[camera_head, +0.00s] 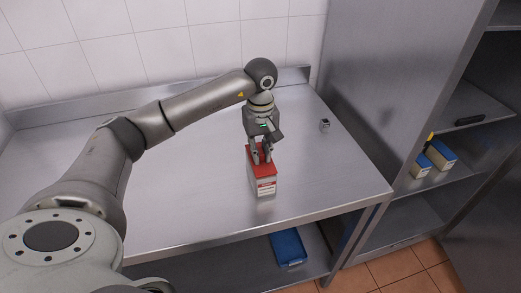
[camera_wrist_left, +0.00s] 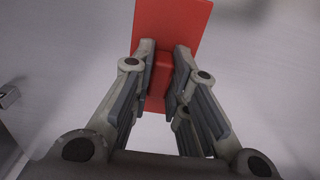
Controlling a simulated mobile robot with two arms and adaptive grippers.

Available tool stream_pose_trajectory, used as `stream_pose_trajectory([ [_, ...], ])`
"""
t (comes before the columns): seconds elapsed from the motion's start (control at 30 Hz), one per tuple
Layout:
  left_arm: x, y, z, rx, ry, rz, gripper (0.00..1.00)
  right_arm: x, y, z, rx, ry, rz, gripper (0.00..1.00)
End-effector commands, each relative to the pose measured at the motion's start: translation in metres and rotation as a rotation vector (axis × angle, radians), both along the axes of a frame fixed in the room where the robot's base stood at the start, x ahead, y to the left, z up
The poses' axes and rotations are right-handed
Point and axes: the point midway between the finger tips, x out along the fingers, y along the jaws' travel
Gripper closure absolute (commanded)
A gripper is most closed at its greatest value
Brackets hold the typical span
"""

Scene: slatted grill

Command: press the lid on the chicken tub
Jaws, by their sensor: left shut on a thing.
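The chicken tub (camera_head: 265,189) is a pale box with a red and white label, upright near the front edge of the steel table. The red lid (camera_head: 263,172) lies over its top; whether it is seated all the way down I cannot tell. My left gripper (camera_head: 261,157) comes down from above and is shut on the raised red part of the lid. In the left wrist view, the fingers (camera_wrist_left: 163,58) close on this part from both sides, and the flat red lid (camera_wrist_left: 172,22) extends beyond them. The tub is mostly hidden there. My right gripper is not in view.
The steel table (camera_head: 190,190) is largely clear. A small metal block (camera_head: 325,125) stands at right. A blue tray (camera_head: 287,247) lies on the lower shelf.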

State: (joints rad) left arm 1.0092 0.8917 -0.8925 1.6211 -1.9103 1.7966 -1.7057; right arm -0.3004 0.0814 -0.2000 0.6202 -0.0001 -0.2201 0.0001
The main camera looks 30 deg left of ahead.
Motion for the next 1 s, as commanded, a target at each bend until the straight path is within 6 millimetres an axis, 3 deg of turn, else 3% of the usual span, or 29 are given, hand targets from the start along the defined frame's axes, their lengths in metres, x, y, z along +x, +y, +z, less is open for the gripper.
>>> stream_pose_trajectory([
  [0.4,0.0001,0.0002,-0.0114,0.0,0.0,0.001,1.0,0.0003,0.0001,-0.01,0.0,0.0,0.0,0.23],
  [0.43,0.0002,0.0002,-0.0104,-0.001,-0.001,0.001,0.82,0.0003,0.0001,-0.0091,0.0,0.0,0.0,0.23],
  [0.6,0.0,0.0001,-0.0103,0.0,0.0,0.0,0.6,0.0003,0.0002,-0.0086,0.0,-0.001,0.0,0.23],
  [1.0,0.0004,0.0001,-0.0049,0.0,-0.001,0.0,0.59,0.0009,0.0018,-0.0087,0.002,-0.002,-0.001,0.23],
])
